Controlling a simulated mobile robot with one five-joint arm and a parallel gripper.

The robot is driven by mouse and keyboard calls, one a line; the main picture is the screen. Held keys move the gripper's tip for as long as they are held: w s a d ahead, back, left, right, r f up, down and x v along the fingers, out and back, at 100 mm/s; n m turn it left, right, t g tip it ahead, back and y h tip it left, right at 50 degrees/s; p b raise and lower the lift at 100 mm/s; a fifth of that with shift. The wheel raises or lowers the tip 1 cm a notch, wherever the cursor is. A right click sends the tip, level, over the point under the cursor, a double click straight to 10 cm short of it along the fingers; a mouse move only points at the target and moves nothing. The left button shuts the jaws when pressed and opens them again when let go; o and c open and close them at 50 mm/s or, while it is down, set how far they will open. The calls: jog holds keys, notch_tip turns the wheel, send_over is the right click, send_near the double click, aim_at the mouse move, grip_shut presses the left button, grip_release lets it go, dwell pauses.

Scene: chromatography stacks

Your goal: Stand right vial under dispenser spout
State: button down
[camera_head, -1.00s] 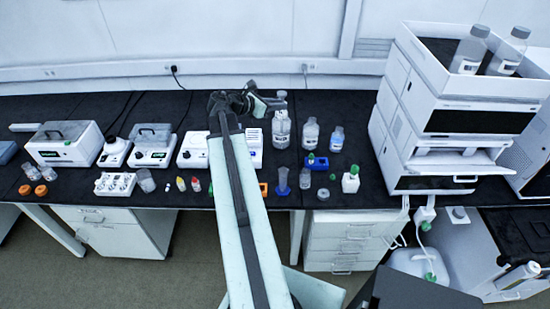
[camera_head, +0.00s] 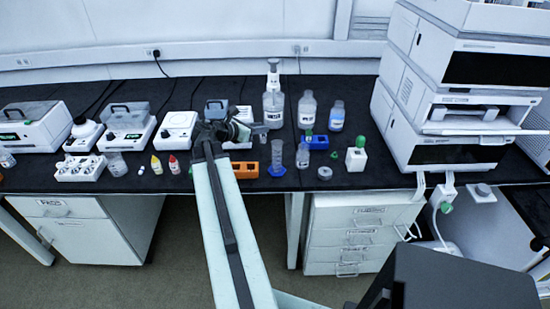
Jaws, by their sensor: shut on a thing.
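The dispenser (camera_head: 273,105) is a clear bottle with a white pump top at the back of the dark bench, just right of my gripper. Its spout is too small to make out clearly. My gripper (camera_head: 236,131) is at the end of my raised arm, in front of a white device and left of the dispenser bottle. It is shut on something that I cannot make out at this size. I cannot tell the right vial apart here. A small green-topped item shows at the blue rack (camera_head: 319,142), right of the dispenser.
An orange rack (camera_head: 247,170), a blue-based cylinder (camera_head: 277,158) and a green-capped bottle (camera_head: 356,155) stand along the front. Two labelled bottles (camera_head: 307,110) stand behind. A tall instrument stack (camera_head: 455,90) blocks the right. White devices (camera_head: 125,128) fill the left.

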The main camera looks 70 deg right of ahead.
notch_tip(320, 180, down, 5)
jog(key=b, duration=0.2)
jog(key=d+f+b, duration=0.1)
jog(key=d, duration=0.4)
jog(key=w+d+f+b, duration=0.1)
jog(key=d+f+b, duration=0.1)
jog(key=d, duration=0.3)
jog(key=d+f+b, duration=0.2)
jog(key=d, duration=0.3)
jog(key=shift+w+d, duration=0.2)
jog(key=shift+d, duration=0.05)
jog(key=shift+r, duration=0.3)
jog(key=c, duration=1.3)
grip_release()
jog(key=shift+t, duration=0.3)
jog(key=shift+o, duration=0.2)
jog(key=p+v, duration=0.5)
jog(key=v, duration=0.7)
